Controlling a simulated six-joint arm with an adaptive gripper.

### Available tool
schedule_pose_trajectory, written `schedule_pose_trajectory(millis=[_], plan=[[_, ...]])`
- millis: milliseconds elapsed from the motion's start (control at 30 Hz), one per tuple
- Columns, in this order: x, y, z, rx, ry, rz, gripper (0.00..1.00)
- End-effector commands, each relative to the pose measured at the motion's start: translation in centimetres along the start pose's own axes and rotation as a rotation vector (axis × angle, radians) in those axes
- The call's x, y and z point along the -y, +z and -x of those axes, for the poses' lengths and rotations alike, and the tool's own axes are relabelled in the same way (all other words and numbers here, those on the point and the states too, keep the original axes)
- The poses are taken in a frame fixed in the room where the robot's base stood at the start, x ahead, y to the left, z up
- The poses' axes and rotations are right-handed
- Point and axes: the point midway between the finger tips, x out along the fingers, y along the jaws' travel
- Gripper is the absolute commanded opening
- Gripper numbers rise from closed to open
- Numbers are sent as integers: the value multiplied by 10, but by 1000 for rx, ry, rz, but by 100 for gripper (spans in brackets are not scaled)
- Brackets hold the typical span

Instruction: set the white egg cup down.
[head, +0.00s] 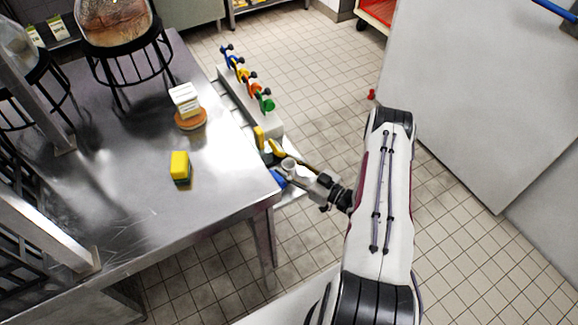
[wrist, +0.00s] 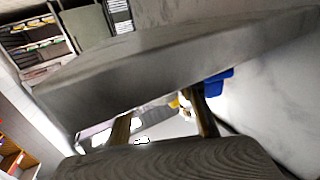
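My gripper (head: 290,167) is beside the right edge of the steel table, pointing left, low near the table's front right corner. In the wrist view, the two tan-edged fingers (wrist: 162,112) stand apart, with no object clearly spanning them. I cannot make out the white egg cup for sure. A small pale grey, rounded shape shows at the gripper's end in the head view, but I cannot tell whether it is the cup or part of the gripper.
The steel table (head: 125,205) bears a yellow and green sponge (head: 180,167) and a white block on an orange disc (head: 191,122). Its edge (wrist: 150,70) looms close in the wrist view. Beyond my gripper is a narrow rack with coloured handles (head: 246,80). A blue item (wrist: 216,82) lies nearby.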

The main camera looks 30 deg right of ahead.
Motion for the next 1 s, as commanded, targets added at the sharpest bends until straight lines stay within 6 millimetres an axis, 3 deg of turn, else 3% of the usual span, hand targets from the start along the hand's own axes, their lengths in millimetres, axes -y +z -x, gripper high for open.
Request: schedule_pose_trajectory(millis=[367, 1000], plan=[[-1, -4, 10, 1, 3, -1, 38], [-1, -3, 79, 1, 2, -1, 38]])
